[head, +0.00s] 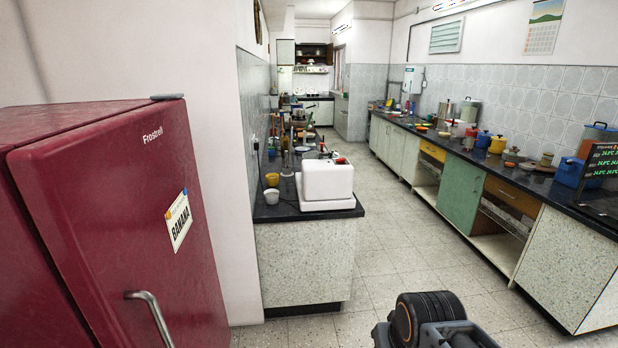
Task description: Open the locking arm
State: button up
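I cannot make out a locking arm in the head view. A white box-shaped appliance (326,182) stands on the near end of the dark middle counter (310,213); no latch or lever can be told on it. At the left is a dark red fridge (110,215) with a curved metal handle (152,315) and a banana label; its door looks shut. Part of my arm shows at the bottom, right of centre, far from these. My gripper is not in view.
A long counter (530,180) along the right wall carries pots, lids and jars, with a dark menu board (606,180) at its near end. A yellow cup (272,179) and other clutter crowd the middle counter. The tiled floor (385,235) between the counters is clear.

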aim_at(321, 148)
jog(key=u, duration=0.15)
jog(key=i, duration=2.3)
jog(key=u, duration=0.3)
